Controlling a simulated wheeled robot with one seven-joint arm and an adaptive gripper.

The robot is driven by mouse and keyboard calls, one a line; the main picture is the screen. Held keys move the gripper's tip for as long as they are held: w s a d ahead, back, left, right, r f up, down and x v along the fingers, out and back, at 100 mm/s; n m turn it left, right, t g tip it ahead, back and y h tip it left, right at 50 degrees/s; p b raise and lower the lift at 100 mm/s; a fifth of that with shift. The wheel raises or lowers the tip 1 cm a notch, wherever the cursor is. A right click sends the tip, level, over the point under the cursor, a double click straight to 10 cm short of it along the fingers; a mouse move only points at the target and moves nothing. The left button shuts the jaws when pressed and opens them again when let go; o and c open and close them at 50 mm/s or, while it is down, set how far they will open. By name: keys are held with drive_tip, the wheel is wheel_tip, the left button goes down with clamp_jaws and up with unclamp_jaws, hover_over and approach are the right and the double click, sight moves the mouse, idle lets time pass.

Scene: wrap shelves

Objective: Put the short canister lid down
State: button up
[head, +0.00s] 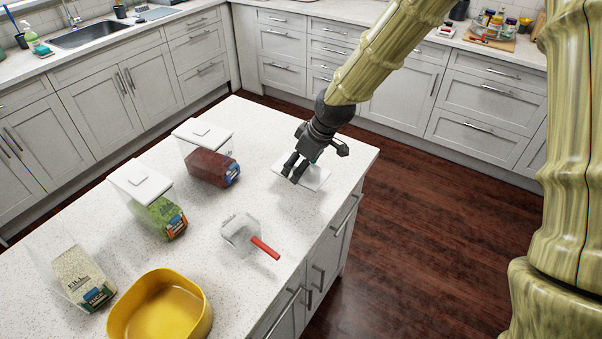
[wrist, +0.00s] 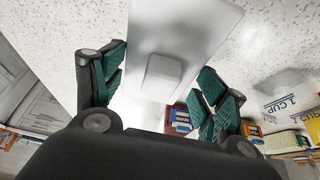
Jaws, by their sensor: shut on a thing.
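The short canister lid (head: 313,178) is a flat white plate low over the right end of the white speckled island, touching or very close to its top. In the wrist view the lid (wrist: 190,30) shows its raised square knob (wrist: 163,75) between the green-padded fingers. My gripper (head: 295,168) points down at the lid and is shut on it. In the wrist view the gripper (wrist: 163,90) has a finger on each side of the knob; the exact contact is hard to see. The gripper covers part of the lid in the head view.
On the island (head: 110,258) stand two white-lidded clear canisters (head: 203,131) (head: 140,180) beside a brown bag (head: 210,167) and a green bag (head: 167,217). A rice bag (head: 83,277), yellow bowl (head: 160,305) and clear scoop with red handle (head: 264,248) lie nearer. The island's right edge is close.

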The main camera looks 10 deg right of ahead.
drive_tip(key=shift+f+p, duration=0.45)
drive_tip(key=shift+f, duration=1.5)
drive_tip(key=shift+f, duration=0.1)
drive_tip(key=o, duration=1)
drive_tip(key=shift+o, duration=0.2)
drive_tip(key=shift+b+v, duration=1.1)
drive_tip(key=shift+v, duration=5)
